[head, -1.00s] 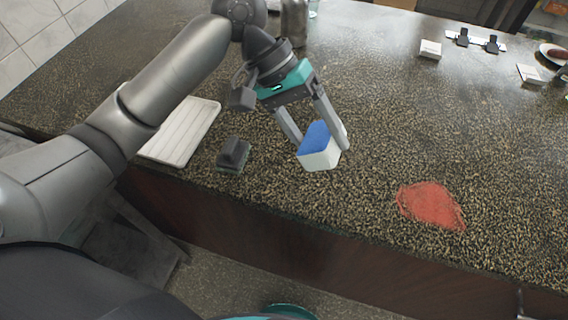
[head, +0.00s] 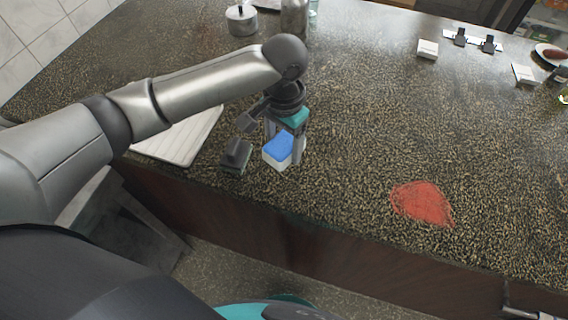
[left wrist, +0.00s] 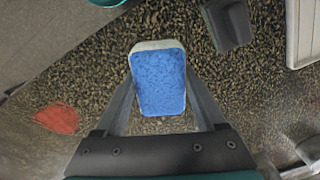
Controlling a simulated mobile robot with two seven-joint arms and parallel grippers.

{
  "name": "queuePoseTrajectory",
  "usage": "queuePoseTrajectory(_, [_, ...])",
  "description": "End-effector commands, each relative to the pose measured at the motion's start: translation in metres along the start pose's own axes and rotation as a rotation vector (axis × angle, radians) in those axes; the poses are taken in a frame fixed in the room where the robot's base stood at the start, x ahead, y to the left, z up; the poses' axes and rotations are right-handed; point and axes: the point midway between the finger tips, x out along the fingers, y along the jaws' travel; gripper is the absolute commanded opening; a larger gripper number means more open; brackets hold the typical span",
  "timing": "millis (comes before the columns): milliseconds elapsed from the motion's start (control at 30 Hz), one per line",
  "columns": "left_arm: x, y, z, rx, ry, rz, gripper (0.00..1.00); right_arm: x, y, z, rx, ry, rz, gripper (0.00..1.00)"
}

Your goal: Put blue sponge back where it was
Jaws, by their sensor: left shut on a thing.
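The blue sponge (head: 279,147) has a blue top and a white lower part. My left gripper (head: 285,148) is shut on it, with one finger on each side, at the counter's near edge. In the left wrist view the sponge (left wrist: 158,82) sits between the two fingers. It is low over the counter, and I cannot tell whether it touches the surface. My right gripper is not in view.
A dark scrubber (head: 236,155) stands just left of the sponge. A white ribbed tray (head: 180,138) lies beyond it. A red stain (head: 422,203) marks the counter at right. The counter (head: 350,130) between is clear. A metal pot (head: 241,20) stands at the back.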

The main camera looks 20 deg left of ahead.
Motion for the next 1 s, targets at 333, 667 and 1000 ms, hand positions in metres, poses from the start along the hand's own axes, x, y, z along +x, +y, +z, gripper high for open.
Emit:
queuePoseTrajectory(333, [0.039, 0.001, -0.001, 0.0, 0.001, 0.001, 0.27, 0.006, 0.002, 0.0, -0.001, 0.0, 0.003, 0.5])
queuePoseTrajectory(667, [0.077, 0.001, -0.001, -0.001, 0.002, 0.001, 0.27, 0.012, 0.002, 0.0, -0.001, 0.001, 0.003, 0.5])
queuePoseTrajectory(1000, [0.077, 0.001, -0.001, 0.0, 0.002, 0.001, 0.8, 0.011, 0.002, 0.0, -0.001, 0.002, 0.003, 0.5])
